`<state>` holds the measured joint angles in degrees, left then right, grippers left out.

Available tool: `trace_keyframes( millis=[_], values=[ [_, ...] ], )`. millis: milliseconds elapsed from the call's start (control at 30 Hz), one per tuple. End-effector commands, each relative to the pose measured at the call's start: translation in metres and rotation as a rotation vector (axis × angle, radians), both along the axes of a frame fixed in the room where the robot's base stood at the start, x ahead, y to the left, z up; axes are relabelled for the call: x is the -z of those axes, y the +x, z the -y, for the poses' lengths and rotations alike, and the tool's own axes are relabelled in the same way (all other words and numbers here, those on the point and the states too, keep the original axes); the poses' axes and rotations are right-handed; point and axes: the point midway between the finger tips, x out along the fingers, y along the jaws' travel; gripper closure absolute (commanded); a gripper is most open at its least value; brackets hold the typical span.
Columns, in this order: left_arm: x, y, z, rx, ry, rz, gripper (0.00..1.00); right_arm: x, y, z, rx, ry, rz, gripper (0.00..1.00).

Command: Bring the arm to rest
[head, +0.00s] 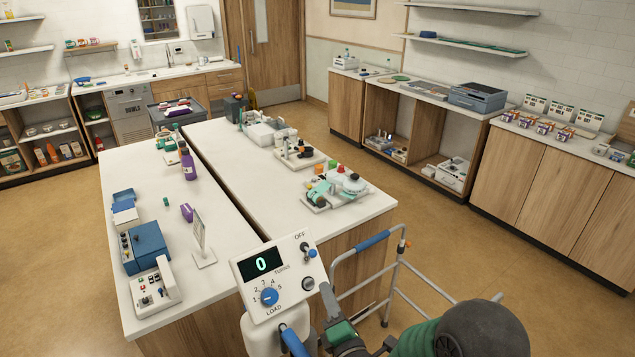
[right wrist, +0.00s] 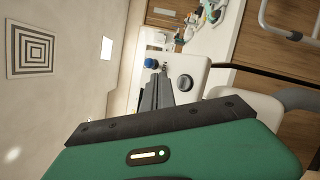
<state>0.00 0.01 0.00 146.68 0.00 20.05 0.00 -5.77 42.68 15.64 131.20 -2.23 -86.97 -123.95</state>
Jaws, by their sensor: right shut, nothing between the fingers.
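My right arm comes in from the lower right of the head view. My right gripper (head: 325,288) is shut and empty. Its grey fingers point up beside the lower right corner of a white control panel (head: 279,277). I cannot tell whether they touch it. The panel has a lit display reading 0, a blue LOAD knob (head: 270,297), a toggle switch (head: 304,246) near the word OFF and a dark round button (head: 308,284). In the right wrist view the shut dark fingers (right wrist: 155,95) point towards a white housing with a round black knob (right wrist: 185,83). My left gripper is not in view.
A walking frame (head: 374,243) with blue grips stands right of the panel, near my right arm. Two long white-topped counters (head: 230,215) beyond carry bottles, boxes and trays. Open floor (head: 480,255) lies to the right.

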Motion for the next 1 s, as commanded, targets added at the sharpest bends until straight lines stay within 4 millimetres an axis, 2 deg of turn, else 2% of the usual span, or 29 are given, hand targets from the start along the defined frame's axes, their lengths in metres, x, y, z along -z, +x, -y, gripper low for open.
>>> trace_keyframes(
  millis=[67,167,267,367,400,533,600,700,800,1000],
  values=[
    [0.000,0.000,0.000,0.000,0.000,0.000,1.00,0.006,0.002,0.008,-0.002,0.069,-0.104,1.00],
    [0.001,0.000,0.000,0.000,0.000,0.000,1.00,0.027,-0.001,0.030,0.038,0.254,-0.371,1.00],
    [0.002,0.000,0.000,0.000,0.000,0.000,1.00,0.053,-0.022,0.067,0.193,0.517,-0.689,1.00],
    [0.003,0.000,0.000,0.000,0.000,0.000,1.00,0.076,-0.062,0.109,0.452,0.813,-0.954,1.00],
    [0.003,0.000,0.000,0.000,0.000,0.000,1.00,0.082,-0.082,0.125,0.581,0.937,-1.037,1.00],
    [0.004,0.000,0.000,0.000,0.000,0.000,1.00,0.094,-0.155,0.165,1.021,1.304,-1.192,1.00],
    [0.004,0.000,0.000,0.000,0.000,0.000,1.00,0.095,-0.188,0.177,1.218,1.444,-1.213,1.00],
    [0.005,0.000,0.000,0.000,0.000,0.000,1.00,0.095,-0.217,0.185,1.398,1.560,-1.210,1.00],
    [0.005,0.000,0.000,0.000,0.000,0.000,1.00,0.095,-0.227,0.187,1.460,1.594,-1.206,1.00],
    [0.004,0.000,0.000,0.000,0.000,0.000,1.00,0.096,-0.227,0.187,1.460,1.592,-1.207,1.00]
  ],
)
